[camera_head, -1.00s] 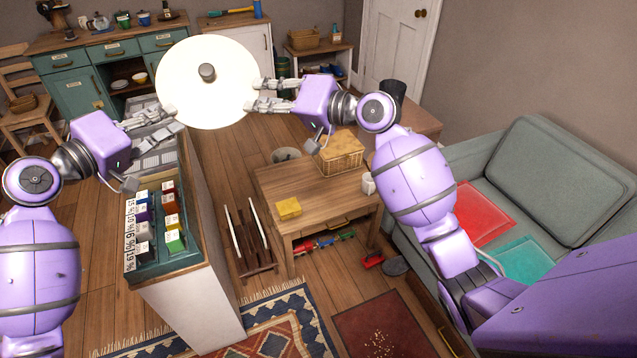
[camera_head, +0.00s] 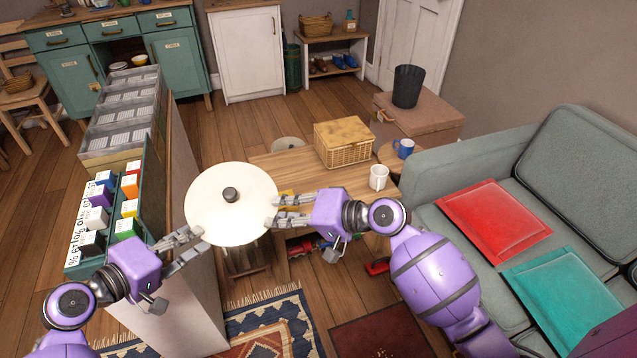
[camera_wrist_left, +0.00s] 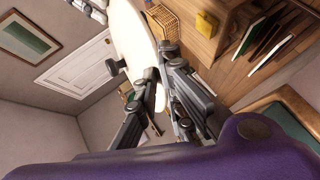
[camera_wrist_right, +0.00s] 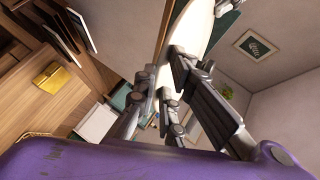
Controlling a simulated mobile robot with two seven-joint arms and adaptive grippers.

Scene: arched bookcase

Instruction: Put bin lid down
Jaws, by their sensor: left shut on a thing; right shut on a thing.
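The bin lid (camera_head: 231,215) is a round cream disc with a dark knob (camera_head: 230,194) in its middle. I hold it up in the air between both arms, in front of the wooden table. My left gripper (camera_head: 190,243) is shut on the lid's lower left rim. My right gripper (camera_head: 275,213) is shut on its right rim. The lid's edge also shows between the fingers in the left wrist view (camera_wrist_left: 133,35) and in the right wrist view (camera_wrist_right: 194,28). The lid hides part of the table and the floor beneath.
A wooden table (camera_head: 270,163) carries a wicker basket (camera_head: 343,142) and a white mug (camera_head: 378,177). A dark bin (camera_head: 407,86) stands on a box (camera_head: 432,115). A long shelf unit (camera_head: 190,175) is at left, a grey sofa (camera_head: 425,160) at right. A patterned rug (camera_head: 290,315) lies in front.

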